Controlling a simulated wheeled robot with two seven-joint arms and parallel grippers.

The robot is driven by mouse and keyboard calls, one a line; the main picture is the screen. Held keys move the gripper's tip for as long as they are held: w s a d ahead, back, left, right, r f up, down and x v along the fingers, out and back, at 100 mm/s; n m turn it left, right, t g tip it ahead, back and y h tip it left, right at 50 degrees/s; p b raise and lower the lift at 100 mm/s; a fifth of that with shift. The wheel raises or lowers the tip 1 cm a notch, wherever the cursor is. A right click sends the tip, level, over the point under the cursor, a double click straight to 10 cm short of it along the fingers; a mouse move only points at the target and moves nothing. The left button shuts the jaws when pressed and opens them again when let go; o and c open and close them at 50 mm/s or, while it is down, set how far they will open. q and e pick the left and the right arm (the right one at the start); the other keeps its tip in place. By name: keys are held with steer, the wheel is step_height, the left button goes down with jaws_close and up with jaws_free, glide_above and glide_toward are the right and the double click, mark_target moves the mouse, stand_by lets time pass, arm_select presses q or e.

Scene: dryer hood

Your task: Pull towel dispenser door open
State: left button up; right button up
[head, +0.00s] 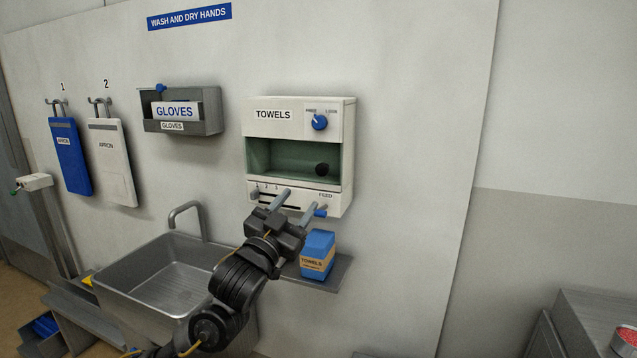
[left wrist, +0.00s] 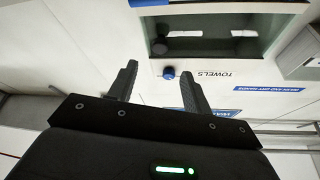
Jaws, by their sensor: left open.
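The white towel dispenser (head: 290,118), labelled TOWELS, is fixed to the wall. It has a blue knob (head: 319,122) at its upper right, under FREE and LOCK markings. Its middle shows a greenish window or recess (head: 285,160) with a dark round spot at the right; I cannot tell whether a door pane covers it. My left gripper (head: 304,198) is open and empty in front of the lower panel, partly hiding it; contact is unclear. In the left wrist view, the dispenser (left wrist: 205,72) appears upside down, with the knob (left wrist: 169,73) between the open fingers (left wrist: 158,88). My right gripper is out of view.
A blue towel pack (head: 318,252) stands on a shelf below the dispenser. A metal sink (head: 165,275) is to the left. A gloves box holder (head: 210,110) and two hanging aprons (head: 70,155) are farther left. The wall right of the dispenser is clear.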

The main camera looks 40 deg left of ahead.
mark_target(320, 172)
arm_select(q)
steer(key=p+x, duration=0.3)
steer(key=x, duration=0.6)
steer(key=shift+w+a+r, duration=0.1)
steer(key=shift+w+r, duration=0.15)
steer(key=shift+r, duration=0.05)
steer(key=shift+w+a+r+p, duration=0.1)
steer(key=shift+w+p, duration=0.25)
steer(key=shift+w, duration=0.25)
steer(key=shift+c, duration=0.3)
jaws_close()
